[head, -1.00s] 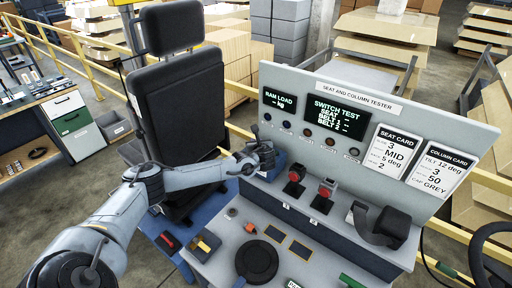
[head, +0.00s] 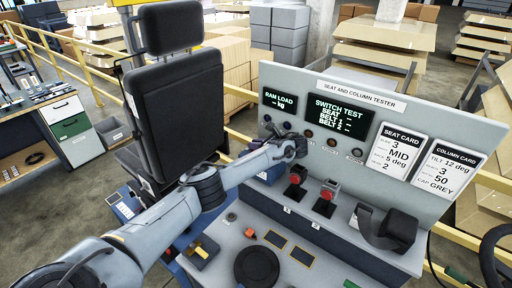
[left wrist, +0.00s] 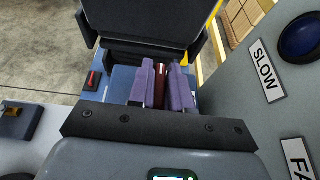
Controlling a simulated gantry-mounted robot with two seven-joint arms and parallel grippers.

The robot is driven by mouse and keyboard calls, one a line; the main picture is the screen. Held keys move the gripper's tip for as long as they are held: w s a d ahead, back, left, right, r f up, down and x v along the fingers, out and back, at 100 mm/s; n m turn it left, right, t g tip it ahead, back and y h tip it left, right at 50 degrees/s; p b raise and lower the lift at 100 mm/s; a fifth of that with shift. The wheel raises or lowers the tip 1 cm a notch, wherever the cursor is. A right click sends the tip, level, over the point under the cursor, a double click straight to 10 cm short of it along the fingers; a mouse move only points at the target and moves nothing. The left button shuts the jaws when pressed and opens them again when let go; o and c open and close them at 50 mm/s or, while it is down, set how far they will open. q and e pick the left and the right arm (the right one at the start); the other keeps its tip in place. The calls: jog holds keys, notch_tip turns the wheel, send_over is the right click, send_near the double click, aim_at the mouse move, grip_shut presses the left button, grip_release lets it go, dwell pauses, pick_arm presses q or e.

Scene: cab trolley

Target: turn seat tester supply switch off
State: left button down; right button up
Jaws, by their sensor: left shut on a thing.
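The seat tester (head: 385,100) is a grey panel and bench with lit displays. No supply label is readable. A dark box with a yellow handle (head: 201,250) sits at the bench's near left; it also shows at the left edge of the left wrist view (left wrist: 14,110). My left gripper (head: 256,144) is in front of the panel's left part, pointing toward the seat, partly hidden behind my wrist. In the left wrist view its purple fingers (left wrist: 162,88) are shut on a narrow dark-red thing (left wrist: 161,84). What that thing belongs to is unclear. My right gripper is out of view.
A black seat (head: 180,100) stands left of the panel. Two red-topped buckles (head: 296,178) and a black belt unit (head: 392,230) stand on the bench. A round black disc (head: 257,266) lies near the front. A blue button (left wrist: 300,38) is close beside my gripper.

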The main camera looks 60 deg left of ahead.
pick_arm(q)
jog(key=shift+f, duration=0.15)
dwell(0.3)
jog(key=c, duration=1.1)
grip_release()
jog(key=shift+c, duration=0.2)
jog(key=shift+w+d+r, duration=0.15)
jog(key=shift+d+r, duration=0.05)
jog(key=v, duration=1)
jog(key=shift+w, duration=0.15)
jog(key=shift+d, duration=0.1)
